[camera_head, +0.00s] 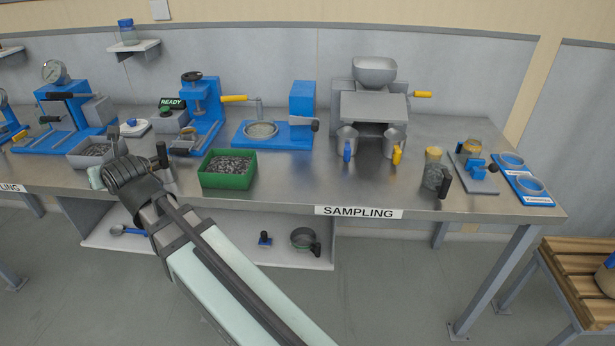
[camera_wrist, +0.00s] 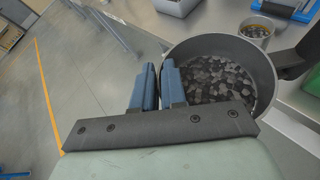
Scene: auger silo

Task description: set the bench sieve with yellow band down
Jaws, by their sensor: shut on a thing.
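In the wrist view, my gripper (camera_wrist: 158,82) has its two blue fingers close together at the near left rim of a round grey pan-like vessel (camera_wrist: 228,46). I take this vessel to be the bench sieve; no yellow band shows on the side in view. It holds dark grey pellets, and its black handle (camera_wrist: 298,58) points to the right. It appears roughly level, near the bench's front edge; any gap beneath it cannot be judged. In the head view, my gripper (camera_head: 96,178) is at the bench's left front, with fingers and vessel largely hidden by my arm.
A grey tray of pellets (camera_head: 72,154) and a green bin (camera_head: 204,183) stand near my arm. Blue presses line the back. Bare bench (camera_head: 300,182) lies right of the green bin. A small cup (camera_wrist: 246,34) stands beyond the vessel.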

